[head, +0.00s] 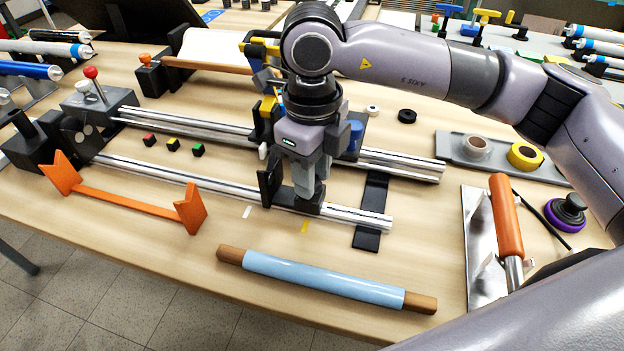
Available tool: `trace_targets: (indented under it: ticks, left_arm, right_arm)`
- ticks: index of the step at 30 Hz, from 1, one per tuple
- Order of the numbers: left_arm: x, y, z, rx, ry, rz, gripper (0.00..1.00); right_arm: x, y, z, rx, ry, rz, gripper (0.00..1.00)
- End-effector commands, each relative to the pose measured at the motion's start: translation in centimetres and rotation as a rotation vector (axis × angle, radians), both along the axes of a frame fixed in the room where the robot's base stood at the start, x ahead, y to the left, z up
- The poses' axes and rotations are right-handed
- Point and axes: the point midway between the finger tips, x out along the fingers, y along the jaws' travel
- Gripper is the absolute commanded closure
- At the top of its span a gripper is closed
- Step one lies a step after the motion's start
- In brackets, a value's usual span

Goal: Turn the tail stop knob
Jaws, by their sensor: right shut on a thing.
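My right gripper (307,192) reaches down from above onto the front metal rail, near its right end. It is shut on the tail stop knob, which its fingers mostly hide. The black tail stop (269,184) stands upright on the front rail (175,177), just left of the fingers. How far the knob is turned cannot be seen. My left gripper is out of view.
A light-blue roller (320,278) with wooden ends lies in front of the rails. An orange cradle (130,203) stands front left. Right are a metal plate with an orange-handled tool (507,222) and a grey tray with tape rolls (526,155). Small coloured cubes (172,145) lie between the rails.

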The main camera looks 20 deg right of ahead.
Motion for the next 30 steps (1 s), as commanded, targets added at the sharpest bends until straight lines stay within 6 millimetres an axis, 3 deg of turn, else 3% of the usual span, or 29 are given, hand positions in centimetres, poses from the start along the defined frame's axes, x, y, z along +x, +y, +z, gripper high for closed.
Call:
trace_targets:
  ticks: [18, 30]
  left_arm:
    - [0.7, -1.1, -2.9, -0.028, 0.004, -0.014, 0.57]
    - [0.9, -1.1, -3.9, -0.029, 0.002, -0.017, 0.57]
  right_arm:
    - [0.2, -0.1, -0.2, 0.002, -0.003, 0.577, 0.96]
    - [0.3, -0.1, 0.0, 0.002, -0.003, 0.842, 0.96]
